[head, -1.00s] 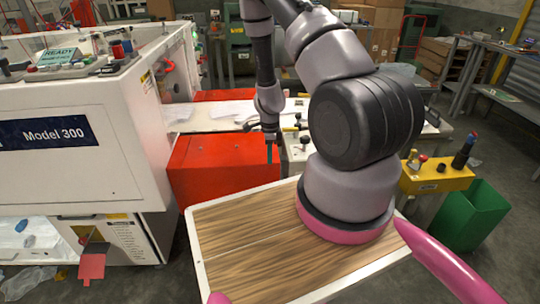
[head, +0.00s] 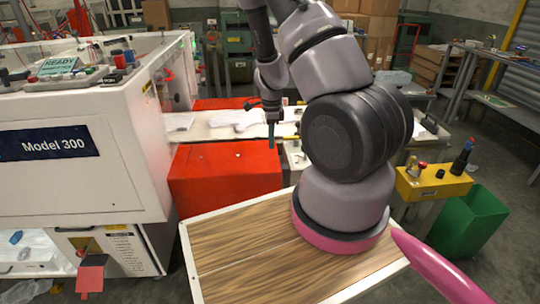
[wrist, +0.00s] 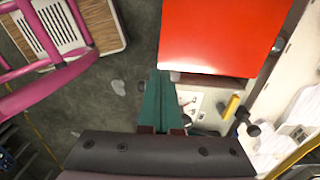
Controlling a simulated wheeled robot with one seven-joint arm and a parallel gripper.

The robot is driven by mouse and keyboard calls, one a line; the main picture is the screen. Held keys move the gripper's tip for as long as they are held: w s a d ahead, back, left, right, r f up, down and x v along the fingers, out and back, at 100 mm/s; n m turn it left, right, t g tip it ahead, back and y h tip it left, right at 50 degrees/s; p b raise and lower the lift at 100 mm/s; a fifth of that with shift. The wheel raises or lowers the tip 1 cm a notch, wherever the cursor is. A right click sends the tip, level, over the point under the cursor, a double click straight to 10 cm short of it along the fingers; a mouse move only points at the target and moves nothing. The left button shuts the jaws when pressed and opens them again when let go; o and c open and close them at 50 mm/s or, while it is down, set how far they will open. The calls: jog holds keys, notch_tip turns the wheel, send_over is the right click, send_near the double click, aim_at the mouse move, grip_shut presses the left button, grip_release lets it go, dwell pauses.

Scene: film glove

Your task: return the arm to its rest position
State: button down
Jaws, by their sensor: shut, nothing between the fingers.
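My arm rises from its pink-ringed base on my wood-grain top, bends over, and hangs down at the far side.
A white machine marked Model 300 (head: 70,165) stands at the left. A yellow control box (head: 434,182) and a green bin (head: 468,222) are at the right. A white work surface (head: 215,128) lies behind the red box. Grey floor (wrist: 110,85) shows below the gripper.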

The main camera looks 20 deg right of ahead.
jog(key=s+a+r+n+t+y, duration=0.15)
jog(key=a+r+n, duration=0.25)
jog(key=r, duration=0.9)
jog(key=s+a+r+n+t+y, duration=0.15)
jog(key=a+r+n, duration=0.25)
jog(key=r, duration=0.8)
jog(key=s+a+r+n+t+h, duration=0.1)
jog(key=s+r+n+t, duration=0.3)
jog(key=s+r+n, duration=0.5)
jog(key=s+r, duration=0.6)
jog(key=r, duration=0.1)
jog(key=shift+s+a+r+n, duration=0.3)
jog(key=shift+d, duration=0.1)
